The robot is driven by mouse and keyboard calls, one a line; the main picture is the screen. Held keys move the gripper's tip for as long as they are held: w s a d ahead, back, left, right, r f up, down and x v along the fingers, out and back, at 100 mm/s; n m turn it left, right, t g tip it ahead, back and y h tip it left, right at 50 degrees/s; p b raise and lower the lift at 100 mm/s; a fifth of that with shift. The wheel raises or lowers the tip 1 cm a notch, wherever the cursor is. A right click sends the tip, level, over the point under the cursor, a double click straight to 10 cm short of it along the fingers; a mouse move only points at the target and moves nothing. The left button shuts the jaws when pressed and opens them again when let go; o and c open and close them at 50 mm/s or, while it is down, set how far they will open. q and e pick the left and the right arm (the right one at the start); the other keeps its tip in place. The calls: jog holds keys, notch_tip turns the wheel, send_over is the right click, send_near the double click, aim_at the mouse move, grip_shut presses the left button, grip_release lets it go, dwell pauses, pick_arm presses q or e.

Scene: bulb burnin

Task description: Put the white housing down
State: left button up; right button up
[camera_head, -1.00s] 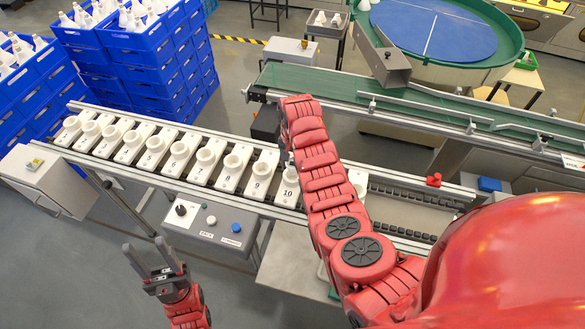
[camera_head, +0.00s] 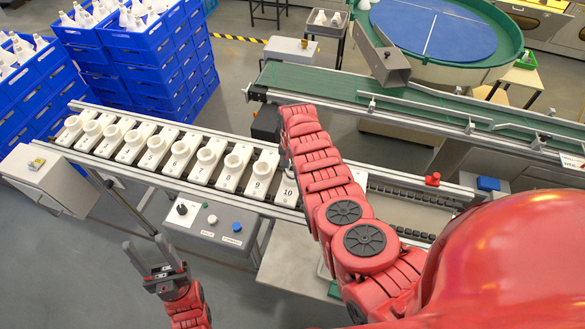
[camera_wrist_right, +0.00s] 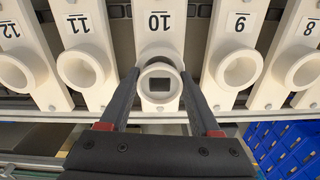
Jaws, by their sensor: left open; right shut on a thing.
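My right gripper (camera_wrist_right: 160,108) is shut on the white housing (camera_wrist_right: 158,101), a round white ring with a dark square opening, one finger on each side. In the right wrist view it is at the cup end of the white plate numbered 10 (camera_wrist_right: 160,45). I cannot tell whether it touches the plate. In the head view my red right arm hides most of this gripper and the housing, while plate 10 (camera_head: 287,192) shows beside the arm. My left gripper (camera_head: 148,250) is open and empty, low at the left, in front of the grey control box.
Numbered white plates with cups, such as plate 9 (camera_head: 259,178), stand in a row on the rail. A control box (camera_head: 210,228) with knobs is in front. A green conveyor (camera_head: 330,82) runs behind. Blue crates (camera_head: 150,70) are stacked at the back left.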

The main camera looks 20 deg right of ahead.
jog(key=o, duration=1.3)
jog(key=shift+f, duration=0.1)
